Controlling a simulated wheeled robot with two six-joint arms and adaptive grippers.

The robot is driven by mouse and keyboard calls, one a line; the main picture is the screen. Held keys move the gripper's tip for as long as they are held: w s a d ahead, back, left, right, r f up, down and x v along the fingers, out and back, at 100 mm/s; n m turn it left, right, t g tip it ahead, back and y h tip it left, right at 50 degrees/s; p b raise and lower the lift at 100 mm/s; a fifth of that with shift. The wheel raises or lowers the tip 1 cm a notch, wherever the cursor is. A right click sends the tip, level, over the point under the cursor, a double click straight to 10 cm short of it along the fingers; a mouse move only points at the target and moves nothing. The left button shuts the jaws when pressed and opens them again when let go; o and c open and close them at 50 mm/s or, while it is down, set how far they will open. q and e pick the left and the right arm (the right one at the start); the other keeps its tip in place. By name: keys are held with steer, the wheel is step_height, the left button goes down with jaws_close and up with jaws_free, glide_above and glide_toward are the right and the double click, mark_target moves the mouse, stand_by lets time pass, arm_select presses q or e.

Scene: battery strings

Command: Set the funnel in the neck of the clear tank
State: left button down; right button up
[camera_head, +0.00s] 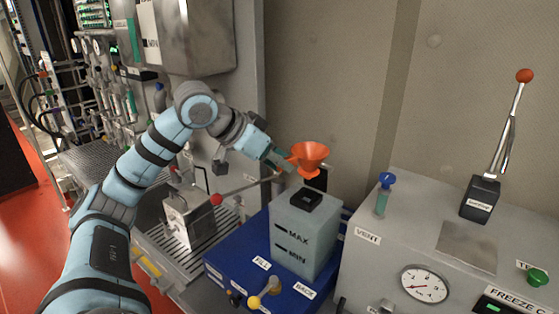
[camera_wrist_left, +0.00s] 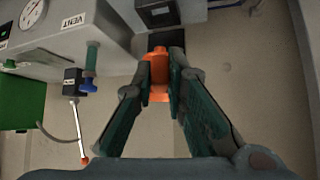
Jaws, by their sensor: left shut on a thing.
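The orange funnel (camera_head: 311,153) is held upright in the air, its wide mouth up and its spout down. My left gripper (camera_head: 289,161) is shut on the funnel's side; in the left wrist view the orange funnel (camera_wrist_left: 158,76) shows between the two fingers (camera_wrist_left: 161,62). The clear tank (camera_head: 303,237), pale and boxy with MAX and MIN marks, stands upright below. Its black square neck (camera_head: 306,199) is on top, under the funnel and a visible gap apart from the spout. My right gripper is not in view.
The tank stands on a blue base (camera_head: 233,273) with a yellow-knobbed lever (camera_head: 254,301). To the right is a grey cabinet (camera_head: 388,255) with a blue-topped vent valve (camera_head: 384,191), a gauge (camera_head: 424,284) and a tall red-knobbed lever (camera_head: 507,130).

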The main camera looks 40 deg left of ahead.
arm_select(q)
steer(key=shift+f, duration=0.1)
step_height(320, 180, down, 5)
steer(key=b, duration=0.4)
steer(key=shift+r, duration=0.2)
steer(key=shift+s, duration=0.1)
stand_by(0.6)
step_height(320, 180, down, 2)
steer(key=shift+f+b, duration=0.1)
steer(key=shift+b, duration=0.95)
steer(key=c, duration=1.5)
jaws_free()
steer(key=shift+c, duration=0.2)
